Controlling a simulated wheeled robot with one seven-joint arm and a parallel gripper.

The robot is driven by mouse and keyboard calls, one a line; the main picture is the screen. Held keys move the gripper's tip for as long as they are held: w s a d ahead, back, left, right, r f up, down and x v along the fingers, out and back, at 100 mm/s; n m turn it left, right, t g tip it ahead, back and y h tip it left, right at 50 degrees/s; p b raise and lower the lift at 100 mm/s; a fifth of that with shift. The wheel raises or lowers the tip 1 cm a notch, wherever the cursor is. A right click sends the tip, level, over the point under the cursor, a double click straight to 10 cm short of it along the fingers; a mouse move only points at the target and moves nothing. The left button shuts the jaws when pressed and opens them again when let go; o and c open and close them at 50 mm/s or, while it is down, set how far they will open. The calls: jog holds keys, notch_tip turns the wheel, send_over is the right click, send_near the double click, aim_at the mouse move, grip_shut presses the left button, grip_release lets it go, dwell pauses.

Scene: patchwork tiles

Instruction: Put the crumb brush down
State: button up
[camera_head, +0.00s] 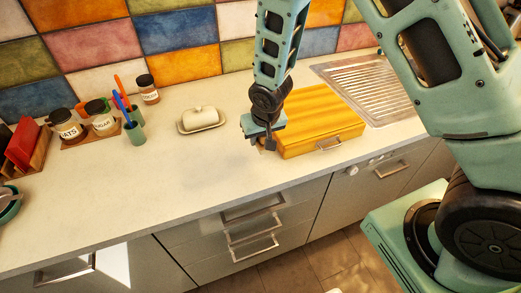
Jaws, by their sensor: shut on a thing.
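My gripper (263,139) hangs low over the counter, just left of the yellow wooden box's front left corner. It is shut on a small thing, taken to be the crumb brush. The brush is almost wholly hidden by the fingers, so its shape and tilt cannot be made out. I cannot tell whether it touches the counter. The pale counter (165,180) is bare in front and to the left of my gripper.
A yellow wooden box (318,118) with a front handle stands right of my gripper. A lidded butter dish (201,119) is to the left. A ribbed drainboard (370,85) is behind right.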

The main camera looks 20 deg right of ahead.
aim_at(260, 158)
jog(key=shift+f+p, duration=0.65)
jog(key=shift+f, duration=1.85)
jog(key=shift+f, duration=0.1)
jog(key=shift+f, duration=0.15)
jog(key=o, duration=0.9)
jog(key=shift+r, duration=0.2)
